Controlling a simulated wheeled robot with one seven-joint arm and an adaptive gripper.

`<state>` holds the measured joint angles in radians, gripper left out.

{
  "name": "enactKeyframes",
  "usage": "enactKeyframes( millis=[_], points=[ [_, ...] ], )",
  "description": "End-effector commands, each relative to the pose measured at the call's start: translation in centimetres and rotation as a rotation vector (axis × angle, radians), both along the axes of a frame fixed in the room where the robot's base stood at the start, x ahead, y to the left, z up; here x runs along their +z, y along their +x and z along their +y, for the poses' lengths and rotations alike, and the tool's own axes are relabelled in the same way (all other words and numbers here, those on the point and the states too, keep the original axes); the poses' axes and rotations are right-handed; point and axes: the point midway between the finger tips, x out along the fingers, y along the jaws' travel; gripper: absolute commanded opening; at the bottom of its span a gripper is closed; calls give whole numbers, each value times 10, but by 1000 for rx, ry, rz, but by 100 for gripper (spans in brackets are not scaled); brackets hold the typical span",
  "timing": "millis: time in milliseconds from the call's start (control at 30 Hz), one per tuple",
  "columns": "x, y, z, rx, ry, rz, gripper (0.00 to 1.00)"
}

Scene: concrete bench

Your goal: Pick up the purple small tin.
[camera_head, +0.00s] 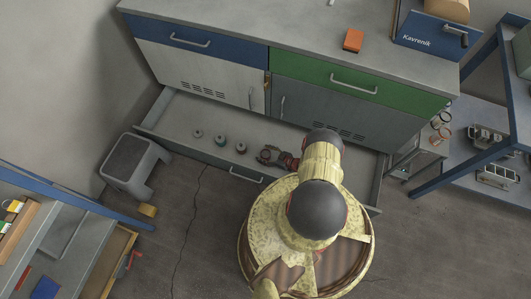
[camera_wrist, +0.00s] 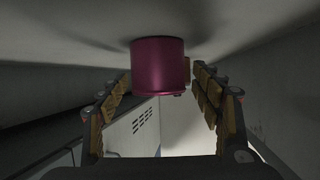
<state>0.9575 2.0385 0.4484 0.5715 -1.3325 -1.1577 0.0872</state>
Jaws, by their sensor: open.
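The purple small tin (camera_wrist: 160,68) shows in the wrist view as a magenta cylinder resting on the drawer floor, which is at the top of that picture. My gripper (camera_wrist: 161,82) is open, with one finger on each side of the tin and gaps visible on both sides. In the head view my gripper (camera_head: 267,156) is low in the open drawer (camera_head: 180,108). I cannot make out the purple tin there; my gripper seems to hide it.
Several small dark tins, including a left one (camera_head: 198,133), a middle one (camera_head: 220,140) and a right one (camera_head: 241,147), stand in the drawer left of my gripper. The cabinet front (camera_head: 200,72) rises behind. A grey step stool (camera_head: 130,160) stands to the left.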

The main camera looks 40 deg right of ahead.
Motion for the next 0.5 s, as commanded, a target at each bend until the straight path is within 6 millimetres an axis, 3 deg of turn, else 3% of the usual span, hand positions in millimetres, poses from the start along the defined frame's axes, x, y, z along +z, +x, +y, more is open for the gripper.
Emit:
enactKeyframes(
  millis=[233,500],
  points=[
    [-12,32,11,3,-1,0,65],
    [-14,40,12,-1,1,0,65]
  ],
)
